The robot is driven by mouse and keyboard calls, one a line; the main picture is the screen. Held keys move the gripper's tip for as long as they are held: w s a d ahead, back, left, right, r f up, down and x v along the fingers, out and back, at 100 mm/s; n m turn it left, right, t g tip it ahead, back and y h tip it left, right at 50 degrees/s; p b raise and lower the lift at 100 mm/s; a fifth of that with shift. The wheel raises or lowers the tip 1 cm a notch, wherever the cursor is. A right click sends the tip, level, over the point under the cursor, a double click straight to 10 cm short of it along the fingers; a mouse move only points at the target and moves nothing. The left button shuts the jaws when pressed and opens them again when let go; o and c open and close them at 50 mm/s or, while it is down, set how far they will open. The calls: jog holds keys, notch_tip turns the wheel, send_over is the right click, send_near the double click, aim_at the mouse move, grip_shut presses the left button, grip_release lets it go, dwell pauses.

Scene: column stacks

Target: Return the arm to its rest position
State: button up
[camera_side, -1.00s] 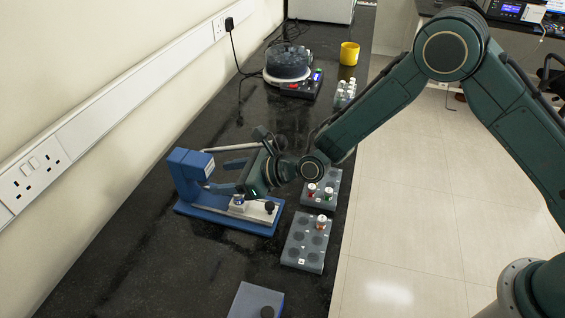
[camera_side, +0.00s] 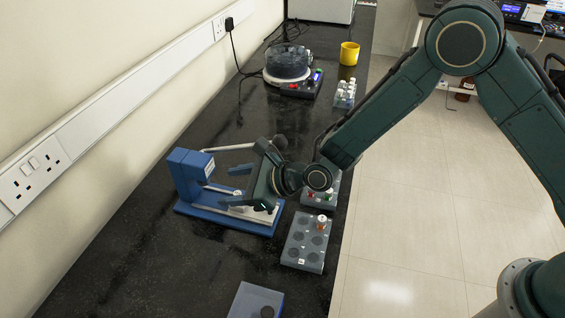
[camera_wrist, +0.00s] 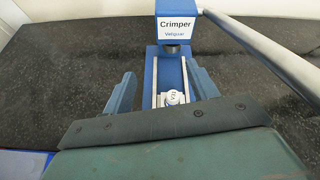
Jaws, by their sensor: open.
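My gripper (camera_side: 238,184) is in front of the blue crimper (camera_side: 186,172), over its base, with its fingers apart and nothing between them in the side view. In the wrist view my gripper (camera_wrist: 160,95) has one finger on each side of the crimper's rail. The crimper (camera_wrist: 179,24) carries a white "Crimper" label. A small capped vial (camera_wrist: 175,98) stands on the crimper's slide between the fingers, apart from both. In the side view my gripper mostly hides this vial. The crimper's grey lever (camera_side: 232,148) reaches out to the right at the top.
Grey racks stand right of the crimper: one (camera_side: 306,240) holds an orange-capped vial (camera_side: 321,222), another (camera_side: 325,190) has red and green caps. A round dark-lidded machine (camera_side: 288,64), small bottles (camera_side: 345,92) and a yellow cup (camera_side: 349,53) stand farther back.

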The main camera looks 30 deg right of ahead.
jog(key=shift+s+d+f+n, duration=0.1)
jog(key=shift+s+f+n, duration=0.15)
jog(key=shift+s+n, duration=0.65)
jog(key=s+d+r+n+g+h, duration=0.1)
jog(key=s+d+r+n+h, duration=0.1)
jog(key=s+d+r+n, duration=0.35)
jog(key=s+d+r+n+h, duration=0.2)
jog(key=d+r+n, duration=0.2)
jog(key=d+r, duration=0.4)
jog(key=s+d+r+n+g+h, duration=0.15)
jog(key=s+d+r+n, duration=0.3)
jog(key=d, duration=0.45)
jog(key=s+d+r+n+h, duration=0.2)
jog(key=s+d, duration=0.4)
jog(key=s, duration=0.3)
jog(key=s+d+r+n+h, duration=0.1)
jog(key=s+d+r+n, duration=0.3)
jog(key=s, duration=0.6)
jog(key=d+n, duration=0.2)
jog(key=shift+s+d+n+g+h, duration=0.15)
jog(key=shift+d+n+g+h, duration=0.05)
jog(key=shift+n+g+h, duration=0.2)
